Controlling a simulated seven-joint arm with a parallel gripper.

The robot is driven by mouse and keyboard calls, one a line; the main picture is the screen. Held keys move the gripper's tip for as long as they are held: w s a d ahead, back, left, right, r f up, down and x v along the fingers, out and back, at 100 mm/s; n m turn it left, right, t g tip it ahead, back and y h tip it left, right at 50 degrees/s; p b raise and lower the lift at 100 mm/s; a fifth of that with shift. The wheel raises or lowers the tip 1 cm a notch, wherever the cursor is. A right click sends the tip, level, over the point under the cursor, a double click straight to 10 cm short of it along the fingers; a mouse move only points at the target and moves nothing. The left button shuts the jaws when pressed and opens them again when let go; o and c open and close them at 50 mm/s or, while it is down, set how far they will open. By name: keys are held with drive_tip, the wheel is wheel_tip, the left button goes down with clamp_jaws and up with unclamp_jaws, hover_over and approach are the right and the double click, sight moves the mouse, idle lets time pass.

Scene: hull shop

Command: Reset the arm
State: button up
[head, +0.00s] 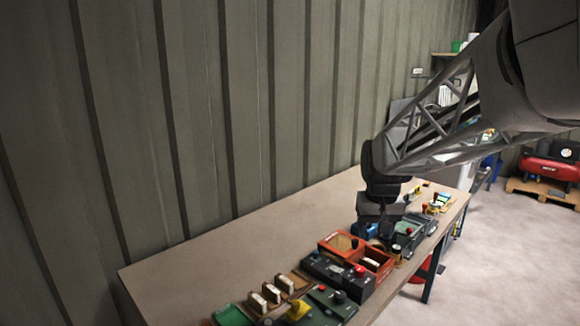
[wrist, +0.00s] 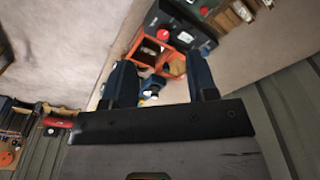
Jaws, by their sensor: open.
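My arm reaches in from the upper right of the head view. My gripper (head: 382,232) points down over the right part of the workbench, above or just behind the control boxes; its height over them is hard to tell. In the wrist view my gripper (wrist: 161,72) shows two dark blue fingers spread wide apart with nothing held between them. Beyond the fingers lie an orange-red open box (wrist: 147,47) and a dark control box with red buttons (wrist: 182,22).
The workbench (head: 220,255) is bare on its left and back. Along its front stand a red open box (head: 340,243), a black box with a red button (head: 335,271), a green box (head: 232,316) and several others. A ribbed wall (head: 230,110) rises behind. A red compressor (head: 548,170) stands far right.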

drive_tip(key=s+a+f+t, duration=0.1)
drive_tip(key=s, duration=2.7)
drive_tip(key=shift+s+a+f, duration=0.25)
drive_tip(key=shift+s+f, duration=0.05)
drive_tip(key=shift+f, duration=0.1)
idle(0.7)
